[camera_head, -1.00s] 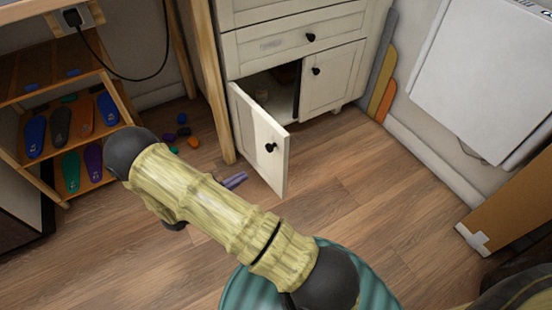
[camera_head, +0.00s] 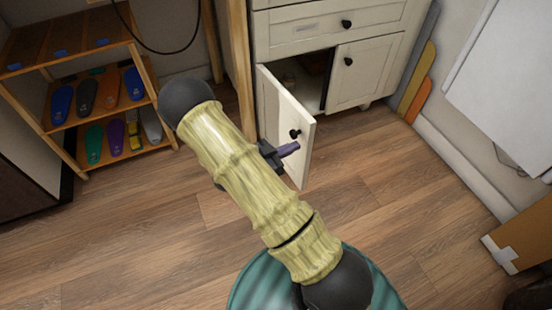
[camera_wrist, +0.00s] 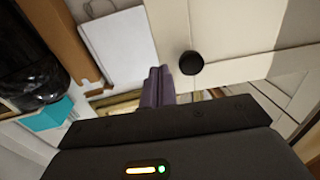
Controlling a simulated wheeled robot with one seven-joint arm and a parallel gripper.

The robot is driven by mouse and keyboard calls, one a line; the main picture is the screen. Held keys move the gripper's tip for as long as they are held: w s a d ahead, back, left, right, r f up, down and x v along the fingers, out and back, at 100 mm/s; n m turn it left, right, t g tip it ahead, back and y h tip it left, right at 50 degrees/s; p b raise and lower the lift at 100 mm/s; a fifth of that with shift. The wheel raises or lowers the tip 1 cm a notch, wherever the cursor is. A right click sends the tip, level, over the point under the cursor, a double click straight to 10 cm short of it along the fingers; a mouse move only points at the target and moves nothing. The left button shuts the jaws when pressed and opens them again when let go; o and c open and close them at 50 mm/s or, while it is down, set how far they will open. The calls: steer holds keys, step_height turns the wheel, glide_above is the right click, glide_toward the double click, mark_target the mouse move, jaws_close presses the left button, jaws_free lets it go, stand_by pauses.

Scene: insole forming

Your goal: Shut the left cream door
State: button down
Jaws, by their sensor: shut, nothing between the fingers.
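The left cream door (camera_head: 287,125) of the cabinet stands open, swung out toward me, with a dark round knob (camera_head: 295,134) on its outer face. My gripper (camera_head: 290,149) has purple fingers, shut and empty, just left of the door and a little below the knob in the head view. In the wrist view the shut fingers (camera_wrist: 158,86) point at the region beside the cream door (camera_wrist: 235,30), with the knob (camera_wrist: 191,62) just to their right. I cannot tell whether the fingertips touch the door.
The cabinet's right door (camera_head: 358,75) is closed, below a closed drawer (camera_head: 330,24). A wooden shelf (camera_head: 50,128) with several coloured insoles stands at the left. A cardboard box (camera_head: 522,240) is at the right. The wooden floor (camera_head: 390,195) before the cabinet is clear.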

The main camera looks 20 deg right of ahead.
mark_target(309, 140)
steer(key=d, duration=0.1)
steer(key=d+b, duration=0.1)
steer(key=d, duration=0.1)
steer(key=shift+w+f, duration=0.1)
steer(key=shift+w, duration=0.15)
steer(key=shift+d, duration=0.15)
steer(key=shift+d, duration=0.15)
